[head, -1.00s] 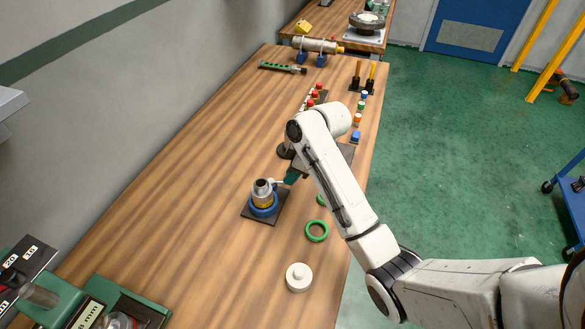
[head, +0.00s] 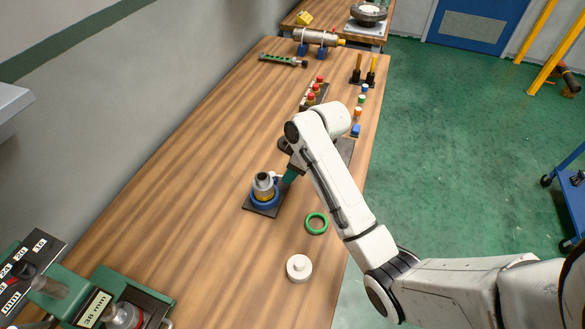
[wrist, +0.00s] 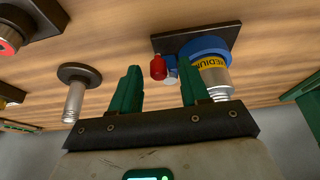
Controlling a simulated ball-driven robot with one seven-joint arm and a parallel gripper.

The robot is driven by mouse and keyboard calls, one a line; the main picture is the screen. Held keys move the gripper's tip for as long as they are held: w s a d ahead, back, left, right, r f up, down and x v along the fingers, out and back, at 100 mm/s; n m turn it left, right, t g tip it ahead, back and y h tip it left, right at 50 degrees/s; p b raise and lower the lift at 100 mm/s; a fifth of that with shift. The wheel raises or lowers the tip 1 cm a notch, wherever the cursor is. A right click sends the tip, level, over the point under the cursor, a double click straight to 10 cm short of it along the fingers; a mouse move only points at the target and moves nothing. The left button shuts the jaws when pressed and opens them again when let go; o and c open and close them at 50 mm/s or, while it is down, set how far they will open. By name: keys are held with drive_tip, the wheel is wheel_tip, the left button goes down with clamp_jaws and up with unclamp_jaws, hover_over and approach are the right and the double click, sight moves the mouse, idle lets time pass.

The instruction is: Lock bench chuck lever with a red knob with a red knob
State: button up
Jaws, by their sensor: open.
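The bench chuck (head: 265,198) is a blue ring on a black square plate, holding an upright metal pipe with a yellow band. In the wrist view the chuck (wrist: 207,46) shows with the pipe (wrist: 214,78), whose band reads "MEDIUM". The red knob (wrist: 158,67) of its lever shows beside the blue ring, between the lines of my fingers; in the head view I cannot make it out. My gripper (wrist: 160,78) has green fingers, open and empty, with the knob just past the tips. In the head view my gripper (head: 289,177) is right beside the chuck; contact cannot be told.
A dark round stand with a metal post (wrist: 76,92) is left of my fingers in the wrist view. A green ring (head: 316,223) and a white disc (head: 299,268) lie nearer on the bench. Wood left of the chuck is clear.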

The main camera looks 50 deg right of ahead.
drive_tip(key=shift+r, duration=0.1)
drive_tip(key=v, duration=1)
drive_tip(key=shift+s+r+p, duration=0.15)
drive_tip(key=shift+r+p, duration=0.1)
drive_tip(key=shift+p, duration=0.2)
